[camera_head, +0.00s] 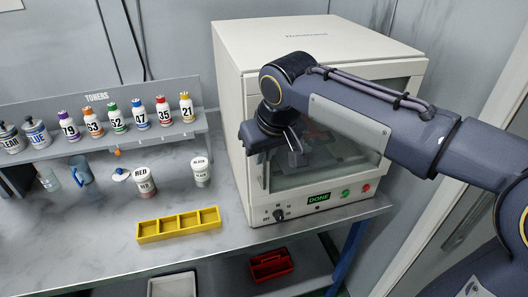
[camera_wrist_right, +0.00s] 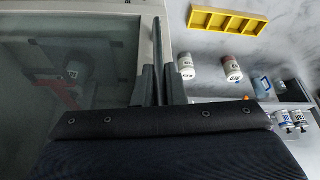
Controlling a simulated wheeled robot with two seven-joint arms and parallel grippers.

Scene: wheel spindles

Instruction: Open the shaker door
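The shaker (camera_head: 315,42) is a large white box standing on the bench, with a glass door (camera_head: 345,170) in its front that appears closed. Its display (camera_head: 319,197) reads DONE. My right gripper (camera_head: 297,155) is at the left side of the door. In the right wrist view, the right gripper's fingers (camera_wrist_right: 158,88) sit close on both sides of a thin dark upright bar, the door handle (camera_wrist_right: 158,45), and appear shut on it. The door glass (camera_wrist_right: 70,65) fills the left of that view. My forearm hides much of the door in the head view. My left gripper is not in view.
A yellow divided tray (camera_head: 178,226), a red-labelled jar (camera_head: 146,181) and a black-labelled jar (camera_head: 201,172) stand left of the shaker. A rack of numbered toner bottles (camera_head: 110,135) is behind. A red tray (camera_head: 270,265) is on the lower shelf. The bench's front left is clear.

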